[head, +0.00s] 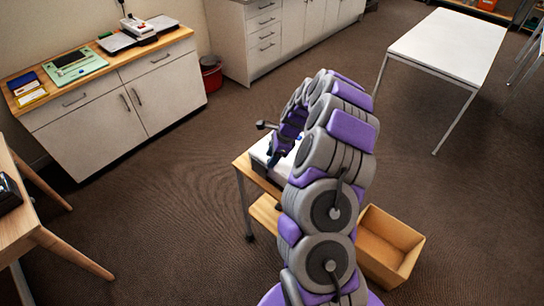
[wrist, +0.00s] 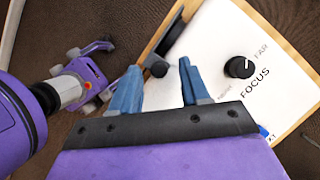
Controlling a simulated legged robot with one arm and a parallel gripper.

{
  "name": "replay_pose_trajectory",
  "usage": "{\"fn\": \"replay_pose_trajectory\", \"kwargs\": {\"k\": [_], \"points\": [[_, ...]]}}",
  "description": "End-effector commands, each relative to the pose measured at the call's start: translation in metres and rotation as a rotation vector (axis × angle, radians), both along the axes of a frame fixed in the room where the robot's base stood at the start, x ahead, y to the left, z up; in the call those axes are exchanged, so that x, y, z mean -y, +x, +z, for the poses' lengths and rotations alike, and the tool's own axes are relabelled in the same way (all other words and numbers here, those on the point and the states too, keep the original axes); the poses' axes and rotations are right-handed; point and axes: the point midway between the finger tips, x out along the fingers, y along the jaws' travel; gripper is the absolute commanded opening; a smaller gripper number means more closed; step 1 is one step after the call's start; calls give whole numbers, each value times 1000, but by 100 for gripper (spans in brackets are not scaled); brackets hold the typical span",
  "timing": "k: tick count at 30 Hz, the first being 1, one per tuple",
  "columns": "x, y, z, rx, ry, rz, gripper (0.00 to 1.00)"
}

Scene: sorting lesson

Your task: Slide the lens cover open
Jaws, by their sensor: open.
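A white panel (wrist: 225,35) with a wooden edge fills the upper right of the wrist view. It carries a black knob (wrist: 240,67) beside the words FOCUS and FAR. A dark bar (wrist: 172,33) with a rounded black end (wrist: 158,68) lies along the panel's left edge; I cannot tell if this is the lens cover. My gripper (wrist: 159,64) is open, its blue fingers apart with the rounded black end between their tips in the picture; contact is unclear. In the head view my gripper (head: 277,152) is over the white device (head: 260,152), partly hidden by my arm.
The device stands on a small wooden table (head: 243,163). An open wooden box (head: 391,245) is at its right.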

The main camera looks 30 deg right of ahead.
Motion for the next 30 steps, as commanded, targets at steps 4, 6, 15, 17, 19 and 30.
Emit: {"fn": "replay_pose_trajectory", "kwargs": {"k": [4,6,15,17,19,30], "points": [[0,0,0,0,0,0,45],[0,0,0,0,0,0,38],[0,0,0,1,0,0,10],[0,0,0,1,0,0,4],[0,0,0,1,0,0,0],[1,1,1,2,-1,-1,0]]}}
